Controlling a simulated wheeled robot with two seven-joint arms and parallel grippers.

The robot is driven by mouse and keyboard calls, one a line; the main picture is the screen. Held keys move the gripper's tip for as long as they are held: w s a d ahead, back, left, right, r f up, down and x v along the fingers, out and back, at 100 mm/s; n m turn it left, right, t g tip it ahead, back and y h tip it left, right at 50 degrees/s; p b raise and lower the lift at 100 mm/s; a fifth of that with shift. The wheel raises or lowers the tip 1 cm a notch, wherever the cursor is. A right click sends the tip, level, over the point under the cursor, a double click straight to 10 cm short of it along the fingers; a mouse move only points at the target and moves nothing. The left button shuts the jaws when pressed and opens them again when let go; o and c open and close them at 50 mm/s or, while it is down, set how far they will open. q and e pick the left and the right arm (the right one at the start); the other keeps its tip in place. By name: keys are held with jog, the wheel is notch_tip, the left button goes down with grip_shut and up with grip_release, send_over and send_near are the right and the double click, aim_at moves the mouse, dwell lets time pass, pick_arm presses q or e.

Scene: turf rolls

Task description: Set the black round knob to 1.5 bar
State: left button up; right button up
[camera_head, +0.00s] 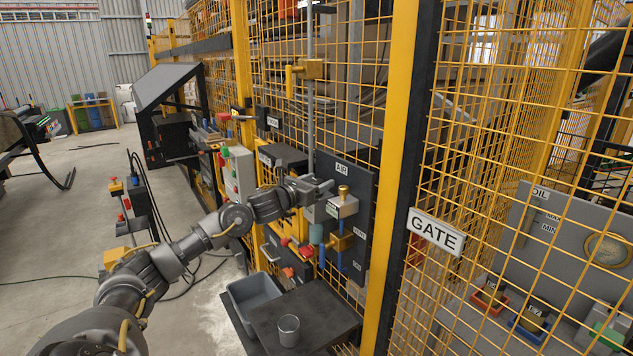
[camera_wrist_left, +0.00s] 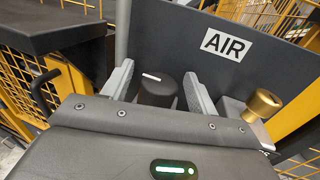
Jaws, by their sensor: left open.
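The black round knob (camera_wrist_left: 157,91) shows in the left wrist view, in front of the dark panel with the AIR label (camera_wrist_left: 228,45). A short white mark lies on its top, toward the left. My left gripper (camera_wrist_left: 158,84) is open, with one pale finger on each side of the knob. A gap shows between each finger and the knob; the knob's lower part is hidden by the gripper body. In the head view my left gripper (camera_head: 313,189) is at the AIR panel (camera_head: 358,205), and I cannot make out the knob clearly there. My right gripper is not in view.
A brass knob (camera_wrist_left: 263,104) stands right of the gripper. A grey vertical pipe (camera_head: 310,90) rises beside the panel. Below are a dark shelf (camera_head: 330,318) with a clear cup (camera_head: 289,330) and a grey bin (camera_head: 252,294). A yellow post (camera_head: 392,170) stands to the right.

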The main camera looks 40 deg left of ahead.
pick_arm(q)
jog(key=c, duration=1)
jog(key=shift+a+f+m+h+b, duration=0.15)
jog(key=shift+m+h+b, duration=0.55)
jog(key=shift+h+b, duration=0.4)
jog(key=m+g+h+b, duration=0.1)
jog(key=m+h, duration=0.1)
jog(key=h, duration=0.1)
jog(key=shift+h+b, duration=0.3)
jog(key=shift+b, duration=0.05)
jog(key=shift+r+m+g+h, duration=0.2)
jog(key=shift+m+g+h, duration=0.1)
jog(key=shift+m+h, duration=0.3)
jog(key=shift+r+m+g+h, duration=0.15)
jog(key=shift+m+g+h, duration=0.6)
jog(key=shift+h, duration=0.35)
jog(key=shift+m+g+h+p, duration=0.6)
jog(key=shift+m+g+h, duration=0.65)
jog(key=shift+h, duration=0.35)
jog(key=shift+m, duration=0.3)
jog(key=o, duration=1)
jog(key=shift+s, duration=0.1)
